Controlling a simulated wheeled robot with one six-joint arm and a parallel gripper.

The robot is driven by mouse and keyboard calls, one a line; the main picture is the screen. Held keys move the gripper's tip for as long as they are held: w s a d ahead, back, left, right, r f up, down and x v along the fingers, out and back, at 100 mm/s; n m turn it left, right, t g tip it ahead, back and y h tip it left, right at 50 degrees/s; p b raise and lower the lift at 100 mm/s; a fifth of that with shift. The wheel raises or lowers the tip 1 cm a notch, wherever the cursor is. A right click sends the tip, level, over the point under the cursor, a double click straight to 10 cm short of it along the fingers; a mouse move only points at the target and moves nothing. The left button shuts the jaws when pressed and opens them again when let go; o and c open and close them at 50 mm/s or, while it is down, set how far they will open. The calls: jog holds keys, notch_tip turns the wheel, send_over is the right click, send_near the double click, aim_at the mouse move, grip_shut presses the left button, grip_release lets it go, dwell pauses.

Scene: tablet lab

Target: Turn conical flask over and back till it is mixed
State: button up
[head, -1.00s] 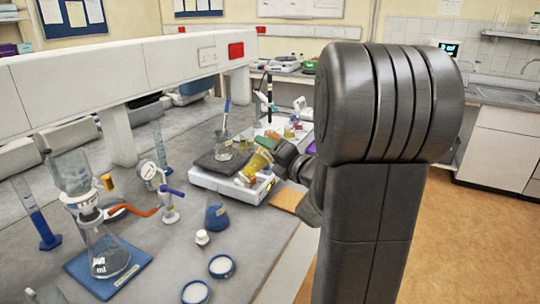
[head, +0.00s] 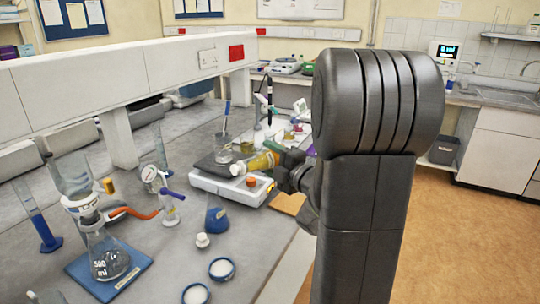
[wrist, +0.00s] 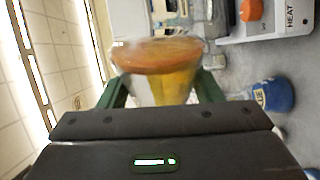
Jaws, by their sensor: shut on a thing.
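The conical flask (head: 262,161) holds yellow-orange liquid and has a pale stopper or cap at its narrow end. In the head view it lies tipped on its side, close to level, with the narrow end pointing left. It is held in the air in front of the hotplate. My gripper (head: 284,165) is shut on it from the right, partly hidden behind my arm. In the wrist view the flask (wrist: 170,80) sits between my green fingers (wrist: 160,92), its broad orange end at the top of the picture.
A white hotplate (head: 215,186) with an orange knob stands just behind the flask, a beaker on top. A flask of blue liquid (head: 216,219), a white cap (head: 202,240) and two round dishes are nearer. Filtration glassware (head: 103,250) stands at left.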

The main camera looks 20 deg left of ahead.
jog(key=m, duration=0.4)
jog(key=shift+s+a+f+p, duration=0.15)
jog(key=shift+s+f+p, duration=0.05)
jog(key=shift+f+p, duration=0.2)
jog(key=m, duration=0.3)
jog(key=shift+s+f+m+p, duration=0.15)
jog(key=shift+f+m+p, duration=0.15)
jog(key=shift+f, duration=0.1)
jog(key=m, duration=0.1)
jog(key=m+p, duration=0.1)
jog(key=m, duration=0.1)
jog(key=s+m, duration=0.1)
jog(key=m, duration=0.1)
jog(key=shift+a+f, duration=0.2)
jog(key=shift+a, duration=0.1)
jog(key=m, duration=0.1)
jog(key=m+p, duration=0.1)
jog(key=m, duration=0.1)
jog(key=s+m, duration=0.1)
jog(key=shift+a+f, duration=0.2)
jog(key=shift+f, duration=0.1)
jog(key=shift+w+f, duration=0.1)
jog(key=shift+w, duration=0.05)
